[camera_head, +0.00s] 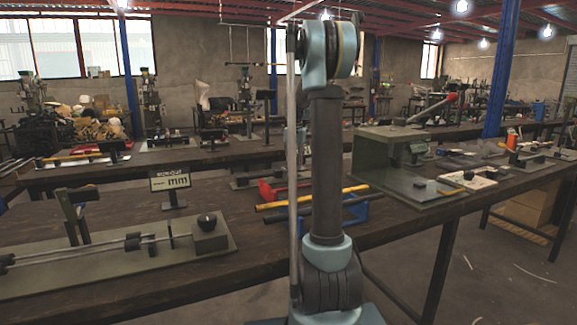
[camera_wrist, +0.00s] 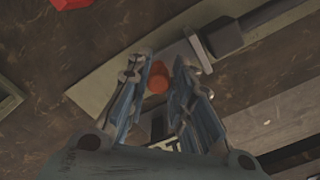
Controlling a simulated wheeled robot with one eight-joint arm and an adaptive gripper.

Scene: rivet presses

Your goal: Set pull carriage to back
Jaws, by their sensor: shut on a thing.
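In the wrist view my gripper (camera_wrist: 166,70) has its two fingers closed around a small orange-red knob (camera_wrist: 158,80). The knob sits between the fingers, over a long grey-green plate (camera_wrist: 110,72). A metal piece with a dark bar (camera_wrist: 228,40) lies just beyond the fingers, to the upper right. I cannot tell how the knob joins the carriage, as my fingers hide its lower part. In the head view my gripper does not show, and I cannot pick out the held knob there.
In the head view, a plate with rods and a black knob (camera_head: 207,220) lies on the near bench at left. A sign (camera_head: 170,181) stands behind it. A green-grey press frame (camera_head: 385,160) stands right of my arm. Red objects (camera_wrist: 72,4) lie near the plate in the wrist view.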

